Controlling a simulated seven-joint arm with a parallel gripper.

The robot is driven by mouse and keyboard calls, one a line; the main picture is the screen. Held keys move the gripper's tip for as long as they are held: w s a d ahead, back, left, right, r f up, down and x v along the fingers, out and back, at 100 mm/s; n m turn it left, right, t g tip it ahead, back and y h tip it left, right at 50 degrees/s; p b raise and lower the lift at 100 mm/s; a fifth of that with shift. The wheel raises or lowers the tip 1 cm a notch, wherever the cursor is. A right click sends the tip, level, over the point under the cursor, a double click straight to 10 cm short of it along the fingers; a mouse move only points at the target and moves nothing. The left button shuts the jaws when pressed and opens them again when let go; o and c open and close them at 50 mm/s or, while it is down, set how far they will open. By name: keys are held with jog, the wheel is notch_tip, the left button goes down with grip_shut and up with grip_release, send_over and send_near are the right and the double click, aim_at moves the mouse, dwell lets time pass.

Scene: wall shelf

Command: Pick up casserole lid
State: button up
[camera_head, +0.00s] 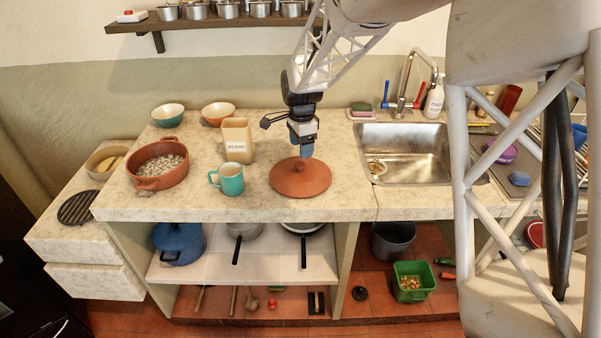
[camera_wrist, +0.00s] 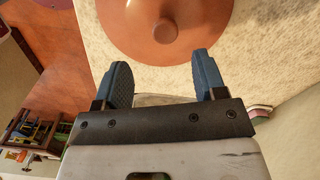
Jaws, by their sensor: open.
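The casserole lid (camera_head: 300,181) is a round terracotta disc with a small knob, lying flat on the stone counter. In the wrist view the lid (camera_wrist: 125,32) fills the top middle, with its knob (camera_wrist: 166,31) beyond my fingertips. My gripper (camera_head: 305,153) is above the back part of the lid, pointing down. In the wrist view my gripper (camera_wrist: 161,65) shows two blue fingers spread apart with nothing between them. The terracotta casserole (camera_head: 158,171) stands uncovered at the left of the counter, full of small pale pieces.
A teal mug (camera_head: 228,180) and a beige canister (camera_head: 238,141) stand left of the lid. Two bowls (camera_head: 168,115) (camera_head: 217,113) are behind. The sink (camera_head: 405,150) is to the right. A shelf of pots (camera_head: 215,22) hangs above. Counter beside the lid is clear.

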aim_at(300, 163)
jog(key=shift+w+f, duration=0.1)
jog(key=shift+f, duration=0.1)
jog(key=shift+f, duration=1.15)
jog(key=shift+a+f, duration=0.1)
jog(key=shift+f, duration=0.05)
jog(key=shift+w+f, duration=0.15)
jog(key=shift+f, duration=1.1)
jog(key=shift+w+f, duration=0.1)
jog(key=shift+f, duration=1.15)
jog(key=shift+c, duration=0.5)
grip_shut()
